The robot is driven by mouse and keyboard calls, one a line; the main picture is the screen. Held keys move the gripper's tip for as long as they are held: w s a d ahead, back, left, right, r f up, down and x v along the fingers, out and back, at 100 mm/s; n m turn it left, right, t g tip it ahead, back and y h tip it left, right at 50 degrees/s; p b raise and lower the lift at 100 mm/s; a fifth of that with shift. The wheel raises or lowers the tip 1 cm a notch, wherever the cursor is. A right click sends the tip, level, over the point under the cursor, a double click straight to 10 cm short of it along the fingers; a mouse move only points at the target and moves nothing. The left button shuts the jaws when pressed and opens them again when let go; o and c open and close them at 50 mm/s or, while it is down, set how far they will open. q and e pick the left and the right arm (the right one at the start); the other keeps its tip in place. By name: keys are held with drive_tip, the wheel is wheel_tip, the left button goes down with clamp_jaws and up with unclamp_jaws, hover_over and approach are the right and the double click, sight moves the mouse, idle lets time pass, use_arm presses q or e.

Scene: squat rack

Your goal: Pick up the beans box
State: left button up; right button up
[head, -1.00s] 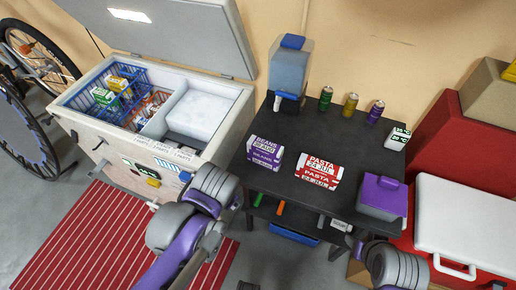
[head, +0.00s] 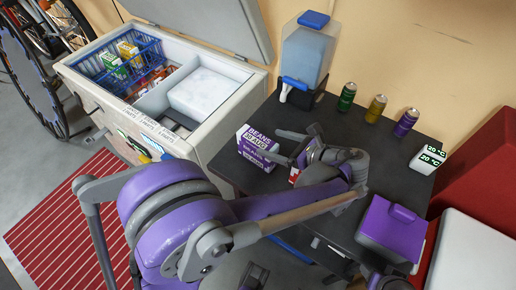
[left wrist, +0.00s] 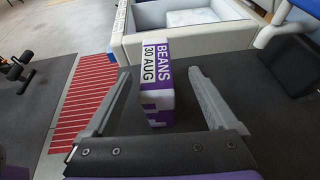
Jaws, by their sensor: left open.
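The beans box (head: 255,147) is white and purple and stands upright on the black table, near its left edge beside the freezer. It also shows in the left wrist view (left wrist: 157,85), between the two fingers and a little beyond the palm. My left gripper (head: 279,144) is open, with its fingers reaching toward the box from the right; in the left wrist view (left wrist: 157,98) there is a gap on both sides of the box. The red and white pasta box (head: 294,174) is mostly hidden behind my left gripper.
The black table (head: 335,128) also holds a blue water dispenser (head: 306,52), several cans (head: 376,108), a white 20 °C display (head: 427,159) and a purple-lidded box (head: 390,230). The open chest freezer (head: 185,150) adjoins the table on the left.

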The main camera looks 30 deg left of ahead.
sight(258, 141)
use_arm(q)
drive_tip(key=x, duration=0.6)
drive_tip(key=shift+s+a+f+b, duration=0.15)
drive_tip(key=shift+s+f+b, duration=0.15)
drive_tip(key=shift+f, duration=0.1)
drive_tip(key=shift+c, duration=0.2)
clamp_jaws()
